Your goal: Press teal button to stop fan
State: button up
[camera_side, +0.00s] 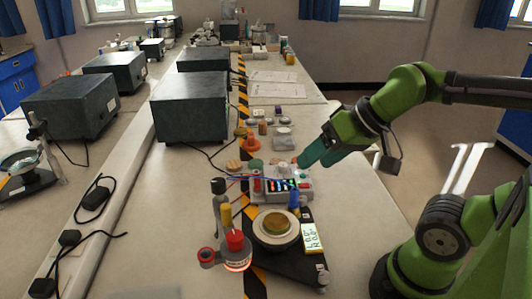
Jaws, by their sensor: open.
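A grey control box (296,196) with small coloured, partly lit buttons sits on the near part of the bench. Its buttons are too small for me to tell surely which is the teal one. My gripper (304,161) has teal-green fingers and reaches in from the right, tilted down to the left. Its tips are just above and behind the box in the picture; I cannot tell whether they touch anything. The gap between the fingers is hard to see. I cannot clearly make out a fan.
In front of the box are a round pale dish (277,238) on a black base, a red-topped cylinder (235,241) and a small labelled display (313,237). Wires run left to a large dark box (190,107). Small parts stand behind. The bench's right front is clear.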

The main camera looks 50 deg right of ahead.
grip_shut()
dwell(1.5)
